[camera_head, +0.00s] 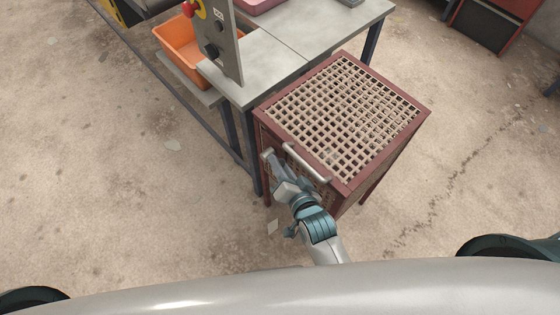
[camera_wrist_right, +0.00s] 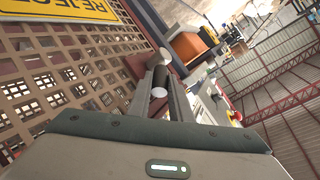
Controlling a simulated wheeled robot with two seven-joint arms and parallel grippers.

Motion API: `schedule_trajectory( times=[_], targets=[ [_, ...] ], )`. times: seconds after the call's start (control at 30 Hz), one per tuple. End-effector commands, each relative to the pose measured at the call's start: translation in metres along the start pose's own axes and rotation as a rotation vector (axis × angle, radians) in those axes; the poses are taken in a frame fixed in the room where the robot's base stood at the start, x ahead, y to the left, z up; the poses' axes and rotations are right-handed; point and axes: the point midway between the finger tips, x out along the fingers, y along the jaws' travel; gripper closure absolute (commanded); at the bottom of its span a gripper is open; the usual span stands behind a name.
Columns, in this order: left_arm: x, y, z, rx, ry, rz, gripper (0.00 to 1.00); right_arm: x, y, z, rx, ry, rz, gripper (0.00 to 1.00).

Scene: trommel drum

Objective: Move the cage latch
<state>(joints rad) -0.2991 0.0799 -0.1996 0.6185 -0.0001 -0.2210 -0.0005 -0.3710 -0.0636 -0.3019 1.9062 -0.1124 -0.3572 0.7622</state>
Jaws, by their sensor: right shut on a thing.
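The dark red cage (camera_head: 330,115) has a lattice top and stands beside the grey table. It also shows in the right wrist view (camera_wrist_right: 75,80), with perforated panels and part of a yellow REJECT sign (camera_wrist_right: 65,8). My right gripper (camera_head: 271,160) is at the cage's front face, near its upper left corner. In the right wrist view its fingers (camera_wrist_right: 163,95) are shut on the cage latch (camera_wrist_right: 161,75), a dark bar with pale round ends. The latch's mount is partly hidden by the fingers. My left gripper is not in view.
A pale bar handle (camera_head: 306,162) sits along the cage's front top edge, close to my right wrist. The grey table (camera_head: 270,62) with an upright control panel (camera_head: 222,40) and an orange bin (camera_head: 180,48) stands behind left. The floor left and right is open.

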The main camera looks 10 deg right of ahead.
Motion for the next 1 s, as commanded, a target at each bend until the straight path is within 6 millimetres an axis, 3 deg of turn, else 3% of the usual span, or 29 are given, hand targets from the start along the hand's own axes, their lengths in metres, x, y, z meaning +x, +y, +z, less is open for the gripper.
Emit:
schedule_trajectory(
  times=[0.57,0.6,1.0],
  targets=[
    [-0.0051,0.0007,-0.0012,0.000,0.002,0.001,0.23,0.0006,-0.0010,-0.0013,-0.005,-0.005,0.009,1.00],
    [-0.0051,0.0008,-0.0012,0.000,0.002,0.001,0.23,0.0006,-0.0010,-0.0013,-0.005,-0.005,0.009,0.74],
    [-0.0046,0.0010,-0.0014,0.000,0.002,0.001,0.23,-0.0017,-0.0008,-0.0006,-0.004,-0.006,0.009,0.74]
  ],
)
